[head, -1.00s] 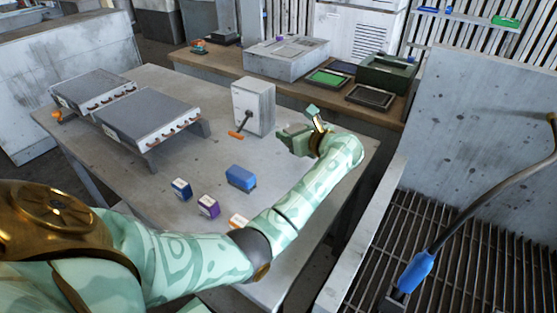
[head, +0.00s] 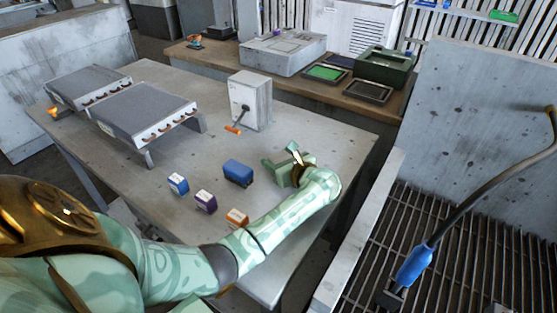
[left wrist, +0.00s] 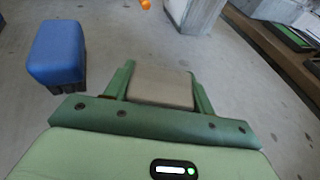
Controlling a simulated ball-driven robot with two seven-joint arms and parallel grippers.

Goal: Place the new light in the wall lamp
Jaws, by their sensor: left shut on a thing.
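My left gripper (head: 282,172) is above the right part of the grey table, just right of a blue block. The left wrist view shows its two green fingers (left wrist: 161,74) shut on a grey-beige block (left wrist: 160,90). I cannot tell whether this block is the new light; it is mostly hidden in the head view. I cannot pick out a wall lamp for certain in either view. My right gripper is not in view.
The blue block (head: 238,173) also shows in the left wrist view (left wrist: 57,52). Small blue (head: 178,184), purple (head: 205,201) and orange (head: 236,218) boxes stand nearby. A grey box with an orange-handled lever (head: 250,99) stands behind. The table (head: 120,170) is clear at front left.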

